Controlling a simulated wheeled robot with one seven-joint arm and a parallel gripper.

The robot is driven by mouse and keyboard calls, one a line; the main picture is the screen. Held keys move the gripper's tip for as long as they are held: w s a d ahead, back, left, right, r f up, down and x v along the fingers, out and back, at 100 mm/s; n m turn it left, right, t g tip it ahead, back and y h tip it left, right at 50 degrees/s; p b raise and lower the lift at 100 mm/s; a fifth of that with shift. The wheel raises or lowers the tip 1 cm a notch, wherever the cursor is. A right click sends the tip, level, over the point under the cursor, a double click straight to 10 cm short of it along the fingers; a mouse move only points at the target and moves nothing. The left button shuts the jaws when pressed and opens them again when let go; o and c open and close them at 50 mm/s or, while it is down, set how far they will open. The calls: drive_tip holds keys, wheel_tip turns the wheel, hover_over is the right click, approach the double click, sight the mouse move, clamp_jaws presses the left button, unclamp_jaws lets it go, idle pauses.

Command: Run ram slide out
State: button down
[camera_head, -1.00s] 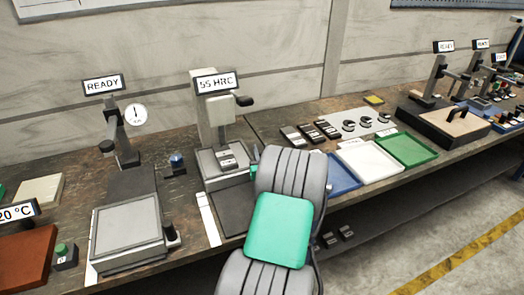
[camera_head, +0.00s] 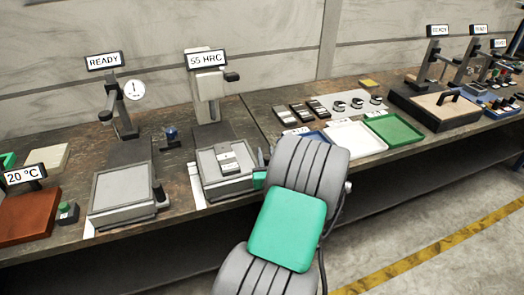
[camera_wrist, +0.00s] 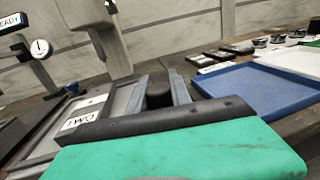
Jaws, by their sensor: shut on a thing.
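The grey ram slide (camera_head: 228,187) sits at the front end of its dark track (camera_head: 215,135), below the tester head (camera_head: 207,85) with the "55 HRC" sign. A pale labelled block (camera_head: 227,162) lies on it; in the wrist view the label on this block (camera_wrist: 85,120) reads "TWO". My gripper (camera_head: 263,160) is at the slide's right side, mostly hidden behind my arm. In the wrist view my gripper (camera_wrist: 160,88) is shut on a dark knob (camera_wrist: 158,95) beside the slide.
A similar grey slide (camera_head: 122,193) stands to the left under a "READY" sign. Blue (camera_head: 313,137), white (camera_head: 355,138) and green (camera_head: 395,130) trays lie to the right. Dark blocks (camera_head: 293,115) are behind them. The floor ahead of the bench is clear.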

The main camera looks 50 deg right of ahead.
drive_tip(key=shift+s+f, duration=0.1)
drive_tip(key=shift+s, duration=0.1)
drive_tip(key=shift+a, duration=0.1)
drive_tip(key=c, duration=1.6)
unclamp_jaws()
drive_tip(key=shift+o, duration=0.8)
drive_tip(key=shift+s, duration=0.15)
drive_tip(key=shift+o, duration=1.4)
drive_tip(key=shift+a, duration=0.1)
